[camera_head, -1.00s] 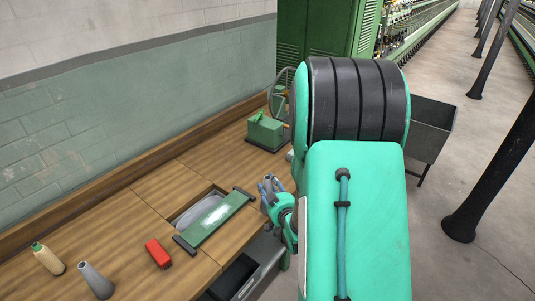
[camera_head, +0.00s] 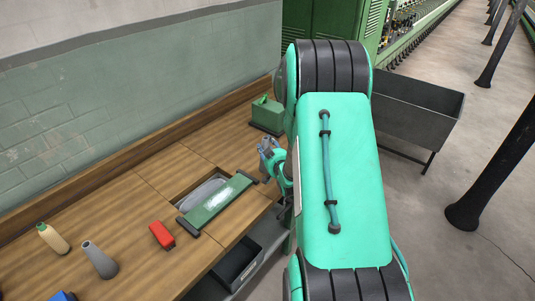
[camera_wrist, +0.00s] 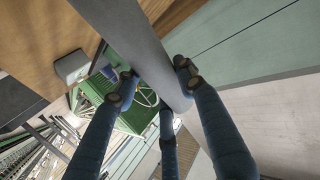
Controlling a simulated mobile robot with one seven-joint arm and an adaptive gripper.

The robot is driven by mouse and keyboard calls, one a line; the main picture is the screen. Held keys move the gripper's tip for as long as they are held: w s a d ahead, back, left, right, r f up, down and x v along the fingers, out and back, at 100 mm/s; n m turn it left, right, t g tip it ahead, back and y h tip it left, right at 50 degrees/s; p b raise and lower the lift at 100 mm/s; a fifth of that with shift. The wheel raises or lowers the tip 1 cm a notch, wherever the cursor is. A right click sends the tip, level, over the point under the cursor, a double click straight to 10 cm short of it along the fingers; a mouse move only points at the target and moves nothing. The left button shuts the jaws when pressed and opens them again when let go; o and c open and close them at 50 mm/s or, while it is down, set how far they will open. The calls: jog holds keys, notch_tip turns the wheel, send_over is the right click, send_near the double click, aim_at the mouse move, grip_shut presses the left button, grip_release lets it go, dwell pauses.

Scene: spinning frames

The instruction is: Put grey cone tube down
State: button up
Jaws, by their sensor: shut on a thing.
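My gripper (camera_head: 268,150) is beside the back right part of the wooden bench, small and partly hidden by my arm in the head view. In the wrist view, my gripper (camera_wrist: 155,95) has its blue fingers closed around a grey cone tube (camera_wrist: 140,50), which runs from the top edge to between the fingertips. The held tube is hard to make out in the head view. Another grey cone tube (camera_head: 98,260) stands on the bench at the lower left, apart from my gripper.
On the bench (camera_head: 130,205) are a yellowish cone with a green tip (camera_head: 52,238), a red block (camera_head: 162,235), a green bar (camera_head: 215,205) over a recess, and a green box (camera_head: 267,115). A dark open drawer (camera_head: 238,262) is below. A grey metal bin (camera_head: 415,110) stands right.

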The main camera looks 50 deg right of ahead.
jog(key=shift+w+f, duration=0.1)
dwell(0.3)
jog(key=shift+f+b, duration=0.4)
jog(key=shift+f, duration=1.45)
jog(key=o, duration=1.1)
jog(key=shift+r, duration=0.2)
jog(key=p+v, duration=0.1)
jog(key=v, duration=1.1)
